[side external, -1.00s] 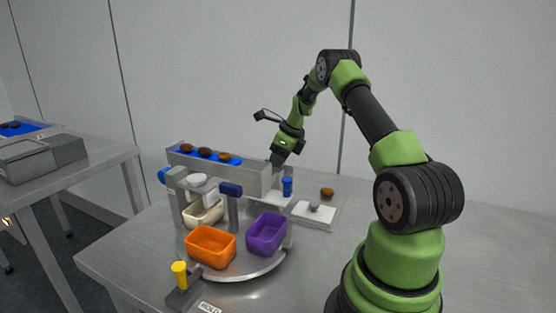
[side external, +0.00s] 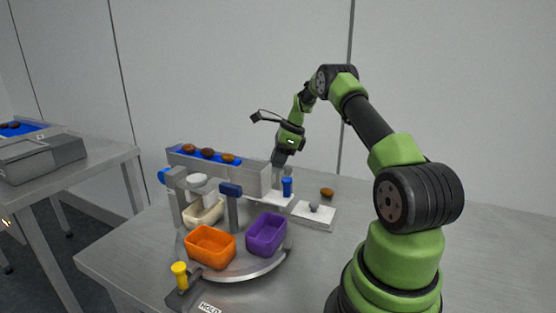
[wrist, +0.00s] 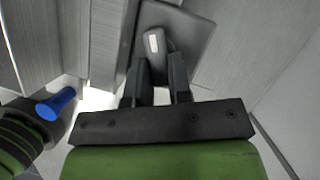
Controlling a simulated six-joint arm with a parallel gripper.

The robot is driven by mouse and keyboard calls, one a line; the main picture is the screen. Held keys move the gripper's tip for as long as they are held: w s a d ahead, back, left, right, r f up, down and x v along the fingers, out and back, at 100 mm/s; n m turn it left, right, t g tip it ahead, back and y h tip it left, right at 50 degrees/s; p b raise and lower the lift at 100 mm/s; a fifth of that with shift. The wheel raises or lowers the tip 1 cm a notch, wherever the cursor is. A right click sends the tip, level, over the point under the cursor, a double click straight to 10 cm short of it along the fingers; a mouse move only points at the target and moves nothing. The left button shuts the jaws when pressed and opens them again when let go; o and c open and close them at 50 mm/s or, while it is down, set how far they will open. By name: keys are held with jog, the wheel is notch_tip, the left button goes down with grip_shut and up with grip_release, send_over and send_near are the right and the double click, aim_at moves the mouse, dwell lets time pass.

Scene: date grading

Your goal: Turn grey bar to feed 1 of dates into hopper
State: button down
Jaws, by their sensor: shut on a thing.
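The grey bar (wrist: 152,35), dark with a pale mark, sits between the fingers of my gripper (wrist: 156,85) in the wrist view, over a dark grey plate. My gripper is shut on it. In the side view my gripper (side external: 277,170) is down at the right end of the feeder, and the bar is hidden behind the feeder wall. Three brown dates lie in a row on the blue belt (side external: 172,147) of the feeder: a left date (side external: 188,148), a middle date (side external: 207,152) and a right date (side external: 228,157). I cannot make out the hopper clearly.
Orange (side external: 210,262), purple (side external: 266,236) and cream (side external: 203,216) bins stand on a round turntable (side external: 250,277) with a yellow-knobbed lever (side external: 180,274). A blue knob (side external: 287,187) is close beside my gripper. Another date (side external: 327,192) lies near a white plate (side external: 314,218). The right of the table is clear.

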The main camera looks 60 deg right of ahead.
jog(key=shift+w+d+n+g+y, duration=0.15)
jog(key=shift+n+g+y, duration=0.35)
jog(key=shift+n, duration=1.1)
jog(key=shift+r, duration=0.1)
jog(key=c, duration=1.3)
grip_release()
